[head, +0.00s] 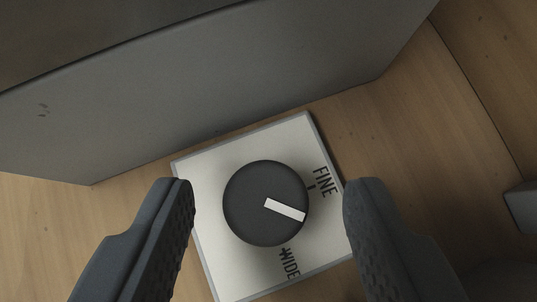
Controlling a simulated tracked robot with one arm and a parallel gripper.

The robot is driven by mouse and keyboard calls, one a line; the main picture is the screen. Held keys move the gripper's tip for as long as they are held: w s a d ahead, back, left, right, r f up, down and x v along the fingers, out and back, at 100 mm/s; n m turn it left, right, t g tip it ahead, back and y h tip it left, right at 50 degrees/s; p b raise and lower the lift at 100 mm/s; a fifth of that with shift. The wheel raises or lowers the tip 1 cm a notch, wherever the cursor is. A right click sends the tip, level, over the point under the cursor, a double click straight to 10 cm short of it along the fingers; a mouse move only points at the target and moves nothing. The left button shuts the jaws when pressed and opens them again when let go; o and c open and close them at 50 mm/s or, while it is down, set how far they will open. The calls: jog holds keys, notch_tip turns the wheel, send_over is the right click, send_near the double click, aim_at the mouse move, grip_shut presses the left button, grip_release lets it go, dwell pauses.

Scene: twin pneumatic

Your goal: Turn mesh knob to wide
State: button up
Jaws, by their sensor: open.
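The mesh knob (250,205) is a round dark grey dial with a white pointer bar (286,210). It sits on a square white plate (205,185) marked FINE (325,182) and WIDE (289,264), each with a tick. The pointer aims right and slightly down in the picture, between the two ticks and nearer the FINE tick. My gripper (268,190) is open, with one finger to the left of the knob and one to the right. Neither finger appears to touch the knob. The plate's lower edge is partly cut off by the frame.
A large grey box (215,85) stands just behind the plate. A small grey block (522,205) shows at the right edge.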

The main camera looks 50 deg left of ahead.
jog(key=shift+w+a+f, duration=0.2)
jog(key=shift+a+f, duration=0.1)
jog(key=shift+f, duration=0.05)
jog(key=c, duration=1)
